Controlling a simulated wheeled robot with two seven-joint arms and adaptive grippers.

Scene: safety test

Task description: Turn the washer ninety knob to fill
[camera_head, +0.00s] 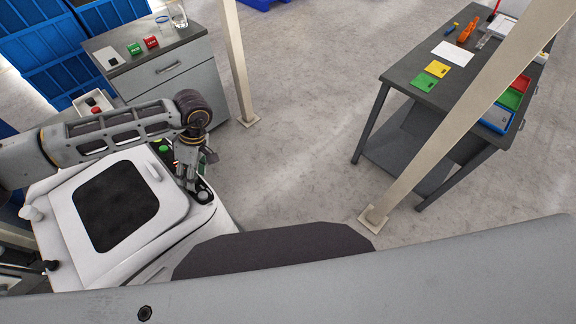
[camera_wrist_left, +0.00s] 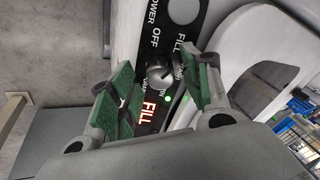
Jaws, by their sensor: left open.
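The washer (camera_head: 70,225) is a white machine with a dark window in its lid, at the lower left of the head view. My left gripper (camera_head: 193,180) is over its right side. In the left wrist view, the washer ninety knob (camera_wrist_left: 160,68) is a dark round knob with a silvery face on a black panel. The panel (camera_wrist_left: 152,42) reads POWER OFF and FILL, and a red lit FILL display and a green light show beside the knob. My left gripper (camera_wrist_left: 168,80) is open, its green-padded fingers on either side of the knob. I cannot tell whether they touch it.
A grey cabinet (camera_head: 195,70) with small red and green items and glassware stands behind the washer. A dark table (camera_head: 400,72) with tools, coloured cards and trays is at the right. Beige posts (camera_head: 238,60) stand between them. The floor (camera_head: 300,130) in the middle is clear.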

